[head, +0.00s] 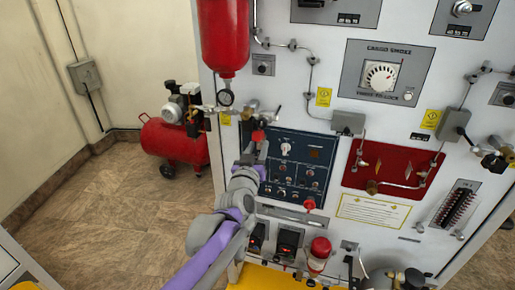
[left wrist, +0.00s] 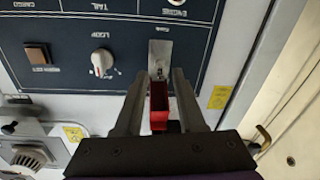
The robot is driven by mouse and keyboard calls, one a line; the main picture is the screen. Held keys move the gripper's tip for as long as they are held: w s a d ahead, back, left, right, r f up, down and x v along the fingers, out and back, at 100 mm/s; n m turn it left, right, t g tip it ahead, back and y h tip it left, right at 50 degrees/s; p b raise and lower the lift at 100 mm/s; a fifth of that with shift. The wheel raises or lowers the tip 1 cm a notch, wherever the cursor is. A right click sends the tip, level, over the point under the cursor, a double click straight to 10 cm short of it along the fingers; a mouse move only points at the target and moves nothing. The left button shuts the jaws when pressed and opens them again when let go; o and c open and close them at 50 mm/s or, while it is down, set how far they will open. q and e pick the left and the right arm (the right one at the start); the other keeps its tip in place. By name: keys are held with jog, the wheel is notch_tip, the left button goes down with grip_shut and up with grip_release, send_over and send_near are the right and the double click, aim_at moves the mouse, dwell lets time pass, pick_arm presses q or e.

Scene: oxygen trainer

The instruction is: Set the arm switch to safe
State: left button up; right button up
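The switch I take for the arm switch is a small toggle on a silver plate (left wrist: 160,50) with a raised red guard (left wrist: 158,102), at the edge of the dark blue panel (left wrist: 110,22). In the head view the red guard (head: 258,136) shows at the panel's upper left corner. My left gripper (head: 255,148) is in front of that corner. In the left wrist view my left gripper (left wrist: 160,75) is open, one finger on each side of the guard; I cannot tell whether either touches it. The toggle's exact position is too small to read. My right gripper is not in view.
A white knob (left wrist: 102,60) sits beside the switch on the panel. A red cylinder with a gauge (head: 225,35) hangs above left. A red panel (head: 390,165) with pipes is to the right. A red compressor (head: 172,138) stands on the open floor at left.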

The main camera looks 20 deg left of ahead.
pick_arm(q)
grip_shut()
